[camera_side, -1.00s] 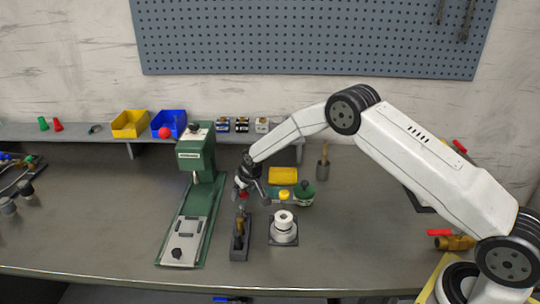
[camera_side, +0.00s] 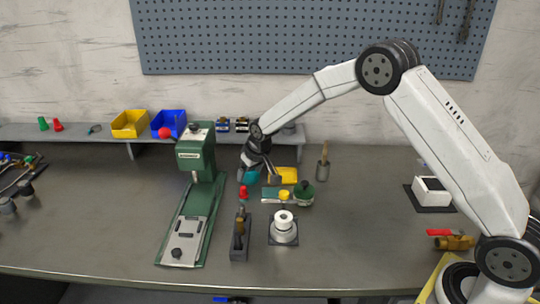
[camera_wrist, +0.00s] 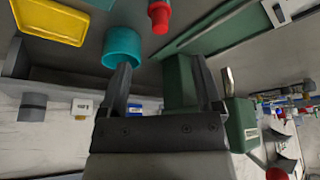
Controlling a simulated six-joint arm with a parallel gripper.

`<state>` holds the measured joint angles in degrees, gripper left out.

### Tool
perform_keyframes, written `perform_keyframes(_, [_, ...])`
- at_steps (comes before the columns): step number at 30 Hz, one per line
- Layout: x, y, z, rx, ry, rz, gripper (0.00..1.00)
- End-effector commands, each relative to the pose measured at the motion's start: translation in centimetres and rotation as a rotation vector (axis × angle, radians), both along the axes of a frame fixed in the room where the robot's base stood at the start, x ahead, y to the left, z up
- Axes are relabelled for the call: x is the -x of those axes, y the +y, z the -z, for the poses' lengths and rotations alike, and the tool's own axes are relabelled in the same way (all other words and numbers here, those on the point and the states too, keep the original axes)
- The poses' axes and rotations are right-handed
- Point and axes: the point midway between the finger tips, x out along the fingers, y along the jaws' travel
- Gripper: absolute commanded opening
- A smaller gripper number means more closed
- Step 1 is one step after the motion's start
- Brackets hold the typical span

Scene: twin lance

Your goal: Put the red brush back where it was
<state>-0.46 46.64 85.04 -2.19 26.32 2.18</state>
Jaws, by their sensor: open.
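A small upright red piece (camera_side: 243,192), perhaps the red brush, stands on the bench just right of the green press. It also shows at the top of the wrist view (camera_wrist: 160,17); bristles cannot be made out. A teal cup (camera_side: 252,177) is close behind it and shows near one finger in the wrist view (camera_wrist: 122,47). My gripper (camera_side: 258,178) is above and behind the red piece, beside the teal cup. In the wrist view my gripper (camera_wrist: 161,65) has its fingers apart with nothing held between them.
The green press (camera_side: 196,155) stands left of my gripper. A yellow tray (camera_side: 284,174), a green round-bodied item (camera_side: 304,193) and a white knob (camera_side: 284,222) lie to the right. A dark holder (camera_side: 239,240) is in front. A grey cup (camera_side: 322,172) holds a wooden handle.

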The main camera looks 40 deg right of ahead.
Motion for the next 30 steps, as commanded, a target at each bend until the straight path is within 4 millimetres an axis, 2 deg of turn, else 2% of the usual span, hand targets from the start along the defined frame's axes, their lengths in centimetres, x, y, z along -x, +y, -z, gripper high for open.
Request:
perform_keyframes(6, [0.3, 0.0, -0.7, 0.000, 0.001, 0.000, 0.83])
perform_keyframes(23, [0.4, 0.0, -0.7, 0.000, 0.001, 0.000, 0.83])
perform_keyframes(30, [2.0, 0.0, -1.5, -0.001, 0.010, 0.000, 0.83])
